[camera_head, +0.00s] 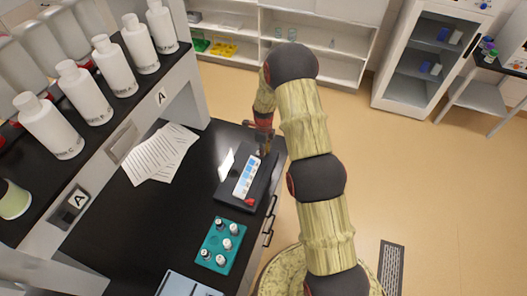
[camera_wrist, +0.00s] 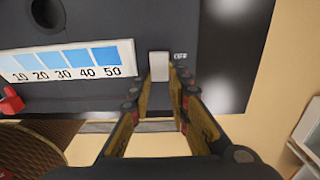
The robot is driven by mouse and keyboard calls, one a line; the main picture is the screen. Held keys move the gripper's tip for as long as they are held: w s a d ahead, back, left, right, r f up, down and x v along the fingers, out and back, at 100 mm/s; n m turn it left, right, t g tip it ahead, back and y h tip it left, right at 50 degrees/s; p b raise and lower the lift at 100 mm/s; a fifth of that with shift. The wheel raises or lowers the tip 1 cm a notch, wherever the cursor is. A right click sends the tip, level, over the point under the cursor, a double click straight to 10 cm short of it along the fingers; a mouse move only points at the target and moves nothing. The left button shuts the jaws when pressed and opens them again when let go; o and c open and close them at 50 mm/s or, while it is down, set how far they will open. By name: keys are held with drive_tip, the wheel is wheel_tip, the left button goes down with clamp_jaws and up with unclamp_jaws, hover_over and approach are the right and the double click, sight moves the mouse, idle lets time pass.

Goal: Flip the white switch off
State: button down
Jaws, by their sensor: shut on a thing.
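The white switch (camera_wrist: 159,66) stands at the edge of a dark device (camera_wrist: 180,20), beside a blue scale strip (camera_wrist: 72,62) marked 10 to 50. Small lettering beside the switch is too blurred to read surely. My gripper (camera_wrist: 160,82) has its fingers on either side of the switch and is shut on it. In the head view, my gripper (camera_head: 262,152) is at the far end of the device (camera_head: 233,196); the switch itself cannot be made out there.
A red knob (camera_wrist: 10,101) sits at the device's other end. A teal rack (camera_head: 213,240) with several capped vials, papers (camera_head: 158,152) and the black bench top (camera_head: 120,215) are nearby. White bottles (camera_head: 84,92) line the raised shelf at left. Open floor (camera_head: 430,190) lies right.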

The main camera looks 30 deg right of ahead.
drive_tip(key=shift+a, duration=0.1)
drive_tip(key=shift+w+a+f+g+h+b, duration=0.1)
drive_tip(key=shift+w+a+g+h+b, duration=0.15)
drive_tip(key=shift+g+h+b, duration=0.55)
drive_tip(key=shift+b, duration=0.55)
drive_tip(key=shift+r+g+h, duration=0.25)
drive_tip(key=shift+g+h, duration=0.05)
drive_tip(key=c, duration=2)
unclamp_jaws()
drive_tip(key=shift+o, duration=0.2)
drive_tip(key=v, duration=1.2)
drive_tip(key=shift+d, duration=0.1)
